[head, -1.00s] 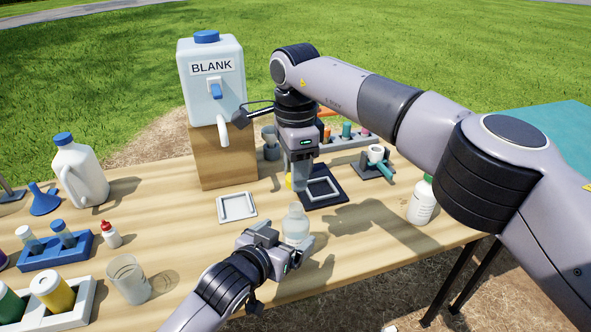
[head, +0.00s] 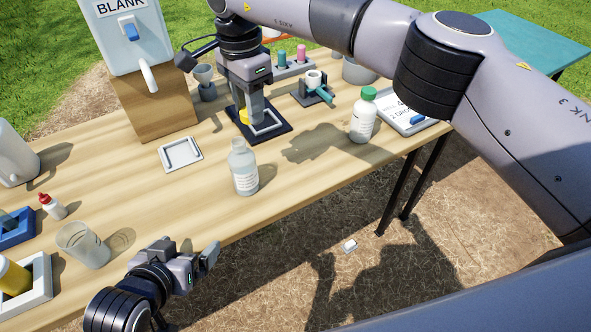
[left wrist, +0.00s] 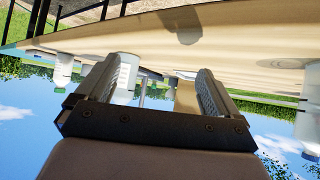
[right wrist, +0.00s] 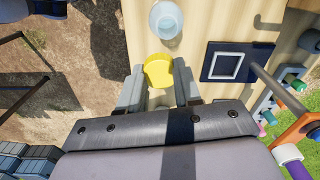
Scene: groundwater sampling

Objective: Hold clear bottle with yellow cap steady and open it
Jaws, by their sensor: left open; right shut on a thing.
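The clear bottle (head: 243,170) with a white label stands upright and uncapped near the table's front edge. It also shows in the right wrist view (right wrist: 165,20) and beyond the left fingers in the left wrist view (left wrist: 125,75). My right gripper (head: 250,113) is shut on the yellow cap (right wrist: 158,72), held apart from the bottle, on its far side; the cap shows partly in the head view (head: 243,117). My left gripper (head: 193,253) is open and empty, apart from the bottle, off the table's front edge.
A dark mat with a white square frame (head: 268,127) lies below the right gripper. A white square holder (head: 180,153), a beaker (head: 82,245) and a red-capped dropper bottle (head: 52,206) are left of the bottle. A green-capped white bottle (head: 362,118) stands right.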

